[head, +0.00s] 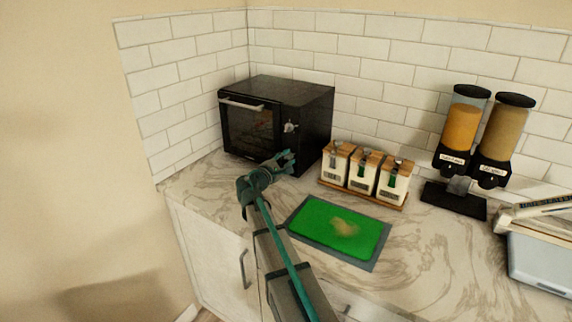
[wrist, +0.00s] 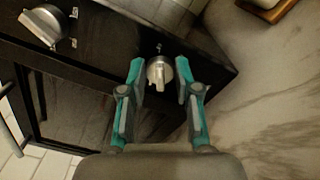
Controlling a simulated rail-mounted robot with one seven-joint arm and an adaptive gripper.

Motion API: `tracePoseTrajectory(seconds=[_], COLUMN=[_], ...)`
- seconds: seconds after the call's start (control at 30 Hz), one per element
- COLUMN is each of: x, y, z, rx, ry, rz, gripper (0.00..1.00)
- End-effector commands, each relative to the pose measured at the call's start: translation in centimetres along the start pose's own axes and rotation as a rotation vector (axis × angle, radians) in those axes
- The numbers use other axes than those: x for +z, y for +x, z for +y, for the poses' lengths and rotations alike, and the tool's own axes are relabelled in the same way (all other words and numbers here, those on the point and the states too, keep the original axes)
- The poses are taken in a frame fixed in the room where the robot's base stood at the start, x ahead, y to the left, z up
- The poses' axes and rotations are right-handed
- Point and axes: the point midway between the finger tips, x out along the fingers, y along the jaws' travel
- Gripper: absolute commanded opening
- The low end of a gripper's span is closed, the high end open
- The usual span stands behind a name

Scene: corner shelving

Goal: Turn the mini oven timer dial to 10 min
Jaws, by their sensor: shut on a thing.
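The black mini oven (head: 300,105) stands in the counter corner, its door at the left of its front and its dials at the right. My gripper (head: 288,157) is at the lower part of the dial panel. Another silver dial (wrist: 43,27) is higher on the panel, also visible in the head view (head: 290,127). The dial markings are too small to read.
A wooden rack with three canisters (head: 364,171) stands right of the oven, close to my gripper. A green cutting board (head: 325,222) lies in front. Cereal dispensers (head: 470,140) stand farther right. The counter between oven and board is clear.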

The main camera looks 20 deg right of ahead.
Motion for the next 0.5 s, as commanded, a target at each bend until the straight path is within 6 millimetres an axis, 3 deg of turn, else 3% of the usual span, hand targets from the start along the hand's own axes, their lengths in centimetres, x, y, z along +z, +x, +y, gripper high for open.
tracePoseTrajectory(seconds=[0.2, 0.23, 0.33, 0.5], x=[0.03, 0.02, 0.02, 0.02], y=[-0.01, -0.01, -0.01, -0.01], z=[0.02, 0.02, 0.02, 0.01], rx=[-0.001, -0.001, -0.001, -0.001], ry=[0.0, 0.0, -0.001, -0.001], rz=[0.001, 0.001, 0.001, 0.001], gripper=[0.0, 0.36, 0.53, 0.55])
